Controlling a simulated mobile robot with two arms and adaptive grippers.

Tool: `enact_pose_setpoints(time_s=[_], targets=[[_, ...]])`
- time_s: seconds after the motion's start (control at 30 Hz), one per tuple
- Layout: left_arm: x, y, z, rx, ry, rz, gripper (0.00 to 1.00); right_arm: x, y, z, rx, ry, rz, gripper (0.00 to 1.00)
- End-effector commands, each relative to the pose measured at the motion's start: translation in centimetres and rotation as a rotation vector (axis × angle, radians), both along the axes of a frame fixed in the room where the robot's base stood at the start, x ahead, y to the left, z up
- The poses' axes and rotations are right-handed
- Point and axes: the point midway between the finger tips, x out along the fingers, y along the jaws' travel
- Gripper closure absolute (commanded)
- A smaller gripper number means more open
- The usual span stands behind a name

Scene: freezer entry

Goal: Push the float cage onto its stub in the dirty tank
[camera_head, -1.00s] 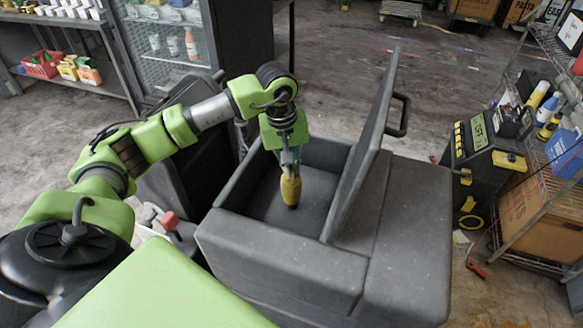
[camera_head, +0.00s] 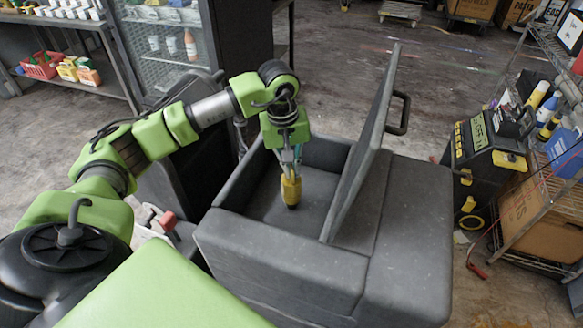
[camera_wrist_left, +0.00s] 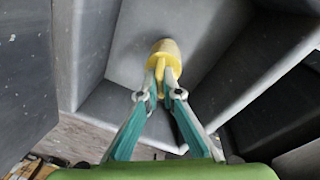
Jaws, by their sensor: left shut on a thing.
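The yellow float cage (camera_head: 291,190) has a dark lower end in the head view. My left gripper (camera_head: 290,172) points down into the open grey tank (camera_head: 330,262) and is shut on the cage's upper part. In the left wrist view the yellow cage (camera_wrist_left: 164,62) sits between the two fingertips of my left gripper (camera_wrist_left: 164,95), against the grey tank interior (camera_wrist_left: 125,60). The stub cannot be seen; the cage and gripper may hide it. I cannot tell whether the cage touches the tank floor. My right gripper is not in view.
The tank's hinged lid (camera_head: 368,140) stands raised just right of the opening, with a handle (camera_head: 399,114). A black machine with yellow parts (camera_head: 488,150) and a wire shelf (camera_head: 540,190) stand at right. A shelf with bins (camera_head: 60,66) is at back left.

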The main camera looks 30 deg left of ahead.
Motion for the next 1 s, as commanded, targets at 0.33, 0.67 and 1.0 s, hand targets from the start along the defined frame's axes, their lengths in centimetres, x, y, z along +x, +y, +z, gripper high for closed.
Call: enact_pose_setpoints(time_s=[0.33,0.67,1.0], targets=[[0.0,0.0,-0.1,0.000,0.000,0.001,1.00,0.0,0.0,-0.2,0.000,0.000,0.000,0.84],[0.0,0.0,-0.9,0.000,-0.001,0.001,1.00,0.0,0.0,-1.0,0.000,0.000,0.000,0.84],[0.0,0.0,-1.8,0.000,-0.001,0.001,1.00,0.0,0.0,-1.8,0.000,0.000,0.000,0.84]])
